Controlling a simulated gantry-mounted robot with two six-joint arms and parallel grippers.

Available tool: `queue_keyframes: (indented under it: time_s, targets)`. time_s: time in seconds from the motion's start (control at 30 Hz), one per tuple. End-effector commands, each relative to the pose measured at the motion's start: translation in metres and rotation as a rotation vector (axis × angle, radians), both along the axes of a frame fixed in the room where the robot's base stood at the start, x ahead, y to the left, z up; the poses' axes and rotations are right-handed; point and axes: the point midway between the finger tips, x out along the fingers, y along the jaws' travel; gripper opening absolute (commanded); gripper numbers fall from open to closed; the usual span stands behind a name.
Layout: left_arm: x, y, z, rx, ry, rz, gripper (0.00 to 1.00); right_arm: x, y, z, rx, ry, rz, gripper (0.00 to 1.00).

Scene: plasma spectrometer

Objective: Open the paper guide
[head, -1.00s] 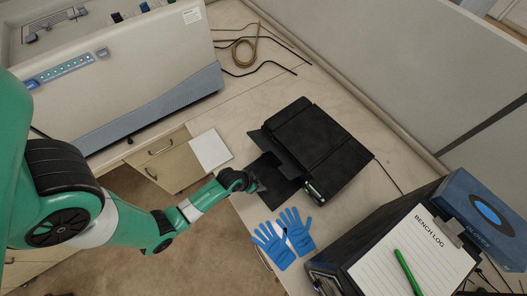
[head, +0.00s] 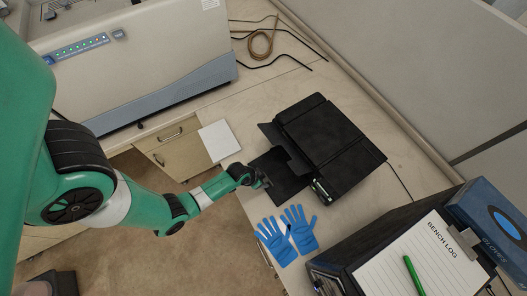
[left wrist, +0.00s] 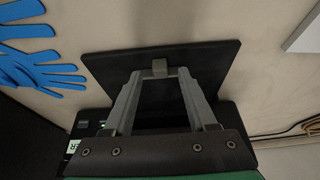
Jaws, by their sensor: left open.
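The black printer (head: 325,140) stands on the bench in the head view. A flat black tray panel (head: 287,178) extends from its lower left side. In the left wrist view this panel (left wrist: 105,62) spreads beneath my left gripper (left wrist: 160,73). A small grey tab (left wrist: 160,68) lies on the panel between the two fingertips; I cannot tell for certain that it is the paper guide. My left gripper (head: 264,181) is open, over the outer part of the panel. I cannot tell whether the fingertips touch the tab. My right gripper is not in view.
Blue gloves (head: 288,234) lie beside the tray. A white pad (head: 219,140) lies on its other side. A large spectrometer (head: 135,60) stands at upper left. A clipboard (head: 430,262) with a green pen rests on a dark box at lower right. The bench beyond the printer is mostly clear.

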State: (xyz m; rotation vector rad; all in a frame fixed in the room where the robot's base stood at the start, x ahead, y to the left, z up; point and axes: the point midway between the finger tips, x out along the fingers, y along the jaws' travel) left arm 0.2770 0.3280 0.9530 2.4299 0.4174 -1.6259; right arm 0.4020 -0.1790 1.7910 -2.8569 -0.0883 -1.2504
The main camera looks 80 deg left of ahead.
Motion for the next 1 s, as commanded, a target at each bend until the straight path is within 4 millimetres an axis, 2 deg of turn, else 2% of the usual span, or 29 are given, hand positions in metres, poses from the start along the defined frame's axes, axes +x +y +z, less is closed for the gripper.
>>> queue_keyframes:
  time_s: [0.03, 0.13, 0.47, 0.57, 0.8, 1.0]
  targets:
    - [0.004, 0.001, -0.011, 0.000, 0.001, 0.000, 0.57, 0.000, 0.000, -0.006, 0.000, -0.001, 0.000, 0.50]
    - [0.008, 0.003, -0.021, 0.000, 0.000, 0.000, 0.57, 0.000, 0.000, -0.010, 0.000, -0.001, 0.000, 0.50]
    - [0.010, 0.004, -0.024, 0.000, -0.001, 0.000, 0.57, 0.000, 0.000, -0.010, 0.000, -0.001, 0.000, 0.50]
    - [0.010, 0.004, -0.024, 0.000, -0.001, 0.000, 0.43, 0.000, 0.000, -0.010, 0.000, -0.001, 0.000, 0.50]
    - [0.010, 0.004, -0.024, 0.000, -0.001, 0.000, 0.00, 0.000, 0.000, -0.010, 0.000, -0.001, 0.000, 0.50]
    - [0.010, 0.004, -0.024, 0.000, -0.001, 0.000, 0.00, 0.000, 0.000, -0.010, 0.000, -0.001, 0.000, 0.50]
